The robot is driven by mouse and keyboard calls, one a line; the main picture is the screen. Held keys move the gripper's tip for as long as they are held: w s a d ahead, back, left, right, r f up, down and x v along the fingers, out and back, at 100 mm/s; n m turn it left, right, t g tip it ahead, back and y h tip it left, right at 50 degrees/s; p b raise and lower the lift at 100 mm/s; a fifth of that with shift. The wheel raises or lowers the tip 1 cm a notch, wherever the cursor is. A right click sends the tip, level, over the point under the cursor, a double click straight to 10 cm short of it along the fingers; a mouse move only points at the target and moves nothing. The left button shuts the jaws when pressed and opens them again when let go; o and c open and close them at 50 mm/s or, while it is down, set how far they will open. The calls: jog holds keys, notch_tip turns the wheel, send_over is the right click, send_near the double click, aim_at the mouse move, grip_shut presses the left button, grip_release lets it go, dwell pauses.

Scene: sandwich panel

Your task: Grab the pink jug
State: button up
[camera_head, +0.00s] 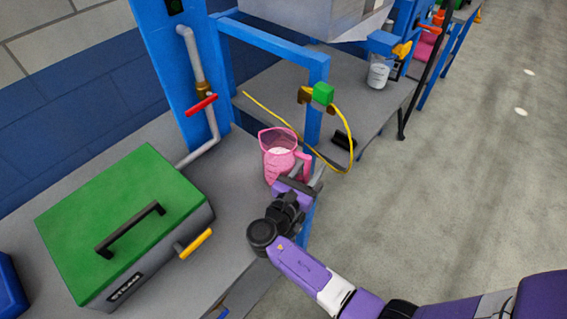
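The pink jug (279,159) stands upright on the grey bench near its right edge, in the middle of the head view. Its open top shows a pale inside, and its handle is on the right side. My gripper (297,183) is at the lower right of the jug, right at the handle. The purple gripper body and dark fingers cover the lower part of the jug and handle. I cannot tell whether the fingers are apart or closed on the handle.
A green-lidded box (125,222) with a black handle sits left on the bench. A pipe with a red valve lever (201,105) rises behind the jug. A blue post and yellow cable (347,135) stand close right. The floor (450,190) at right is clear.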

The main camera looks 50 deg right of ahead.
grip_shut()
dwell(1.3)
